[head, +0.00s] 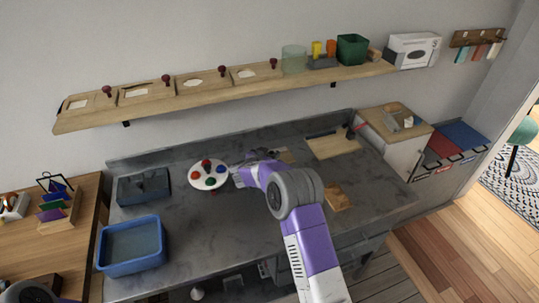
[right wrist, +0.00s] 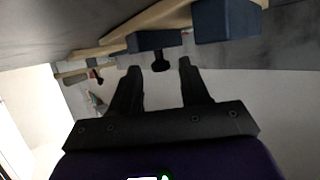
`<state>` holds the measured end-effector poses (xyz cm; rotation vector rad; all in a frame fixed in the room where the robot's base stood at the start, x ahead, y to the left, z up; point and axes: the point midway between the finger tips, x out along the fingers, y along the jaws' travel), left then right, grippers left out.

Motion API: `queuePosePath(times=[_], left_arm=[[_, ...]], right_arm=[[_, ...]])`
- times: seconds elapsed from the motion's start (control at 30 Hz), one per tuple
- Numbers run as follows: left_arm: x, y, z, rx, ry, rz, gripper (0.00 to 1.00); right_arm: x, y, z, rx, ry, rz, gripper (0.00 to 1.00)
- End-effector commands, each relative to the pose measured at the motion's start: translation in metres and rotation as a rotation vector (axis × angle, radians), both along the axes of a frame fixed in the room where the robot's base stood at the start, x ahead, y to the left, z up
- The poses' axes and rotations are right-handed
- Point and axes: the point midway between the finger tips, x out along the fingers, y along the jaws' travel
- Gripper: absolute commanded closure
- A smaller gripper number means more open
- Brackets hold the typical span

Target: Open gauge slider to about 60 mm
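In the right wrist view, a wooden strip (right wrist: 110,49) carries two dark blue blocks, which look like the gauge. The nearer-to-centre block (right wrist: 155,40) has a black knob (right wrist: 160,63). The other block (right wrist: 227,20) is to its right, with a narrow gap between them. My right gripper (right wrist: 157,69) is open, its two black fingers on either side of the knob in the picture. I cannot tell whether they touch it. In the head view my right arm hides most of this spot; a small wooden piece (head: 286,157) shows behind it. My left gripper is out of view.
A round white palette (head: 208,184) with coloured dots stands left of my right arm. A blue tub (head: 131,261) and dark tray (head: 143,195) are farther left. A wooden board (head: 332,146) and small block (head: 337,198) lie right. A shelf (head: 215,98) runs above the bench.

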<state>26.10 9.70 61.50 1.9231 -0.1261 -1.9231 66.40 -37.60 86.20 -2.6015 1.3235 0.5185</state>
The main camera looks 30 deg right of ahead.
Motion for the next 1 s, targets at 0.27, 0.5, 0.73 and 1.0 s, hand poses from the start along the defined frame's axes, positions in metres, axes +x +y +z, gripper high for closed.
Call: queuePosePath(times=[0.27, 0.5, 0.73, 1.0], left_arm=[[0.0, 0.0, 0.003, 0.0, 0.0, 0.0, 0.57], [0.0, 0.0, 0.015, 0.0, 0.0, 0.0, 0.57], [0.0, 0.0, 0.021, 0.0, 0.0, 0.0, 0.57], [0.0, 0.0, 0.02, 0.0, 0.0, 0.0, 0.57]], right_arm=[[-0.004, 0.006, 0.005, 0.0, -0.001, 0.002, 0.54], [-0.025, 0.035, 0.021, 0.0, 0.0, 0.003, 0.54], [-0.039, 0.055, 0.029, 0.0, 0.0, 0.001, 0.54], [-0.041, 0.057, 0.029, 0.0, 0.0, 0.0, 0.54]])
